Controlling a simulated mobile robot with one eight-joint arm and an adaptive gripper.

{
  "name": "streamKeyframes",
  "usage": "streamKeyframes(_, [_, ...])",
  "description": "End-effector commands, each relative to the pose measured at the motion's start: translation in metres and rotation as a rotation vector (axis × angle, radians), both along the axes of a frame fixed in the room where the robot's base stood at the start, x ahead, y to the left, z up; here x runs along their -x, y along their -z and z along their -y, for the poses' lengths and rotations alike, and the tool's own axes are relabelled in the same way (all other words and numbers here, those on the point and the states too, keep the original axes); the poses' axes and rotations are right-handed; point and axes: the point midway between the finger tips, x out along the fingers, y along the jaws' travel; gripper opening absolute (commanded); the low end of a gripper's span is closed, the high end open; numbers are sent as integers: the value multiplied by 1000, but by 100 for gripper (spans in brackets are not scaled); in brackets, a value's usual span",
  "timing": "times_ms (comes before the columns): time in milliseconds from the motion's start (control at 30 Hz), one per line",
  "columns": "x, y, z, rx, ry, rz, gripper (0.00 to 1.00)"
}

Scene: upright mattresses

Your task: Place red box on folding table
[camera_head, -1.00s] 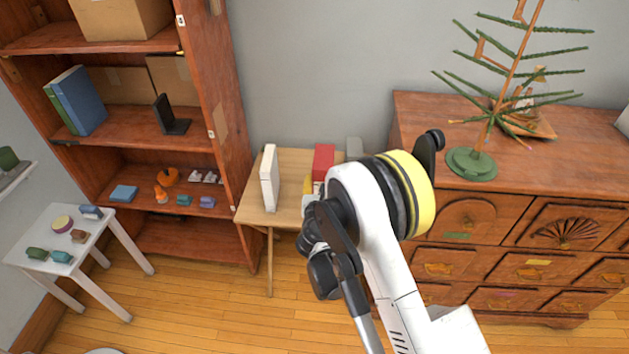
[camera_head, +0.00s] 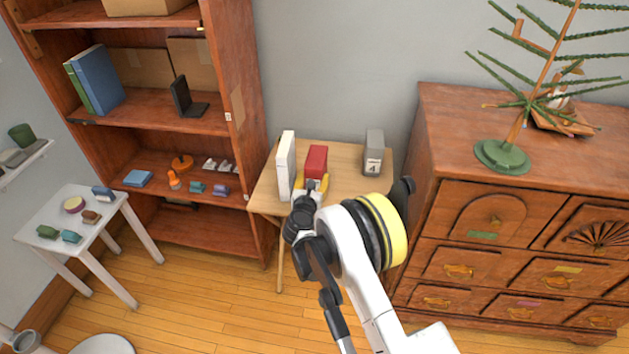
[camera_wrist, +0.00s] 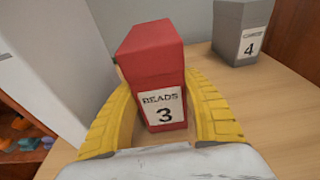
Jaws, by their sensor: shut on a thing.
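The red box (camera_wrist: 152,62) has a white label reading "BEADS 3" and stands upright between the yellow fingers of my gripper (camera_wrist: 157,118) in the wrist view. My gripper is shut on it, one finger on each side. In the head view the red box (camera_head: 316,160) is at the folding table (camera_head: 345,188), with my gripper (camera_head: 312,184) in front of it. The table is a light wooden one between the bookshelf and the dresser. The box appears on or just above the tabletop; its base contact is hard to tell.
A white box (camera_head: 285,165) stands close left of the red box. A grey box (camera_head: 374,153) labelled 4 stands at the right back. Bare tabletop lies between the red and grey boxes. A bookshelf (camera_head: 242,110) flanks the left, a dresser (camera_head: 455,215) the right.

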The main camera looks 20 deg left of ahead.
Motion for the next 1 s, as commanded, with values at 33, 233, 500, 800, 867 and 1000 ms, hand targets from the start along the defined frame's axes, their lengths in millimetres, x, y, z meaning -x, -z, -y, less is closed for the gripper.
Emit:
streamKeyframes(33, [0, -2, 0, 0, 0, 0, 17])
streamKeyframes(233, [0, 1, 0, 0, 0, 0, 17])
streamKeyframes(500, [0, 1, 0, 0, 0, 0, 71])
streamKeyframes(800, [16, -8, 4, 1, 0, 0, 71])
streamKeyframes(867, [28, -12, 7, 2, -1, 0, 71])
streamKeyframes(1000, [61, -19, 14, 1, -1, 0, 71])
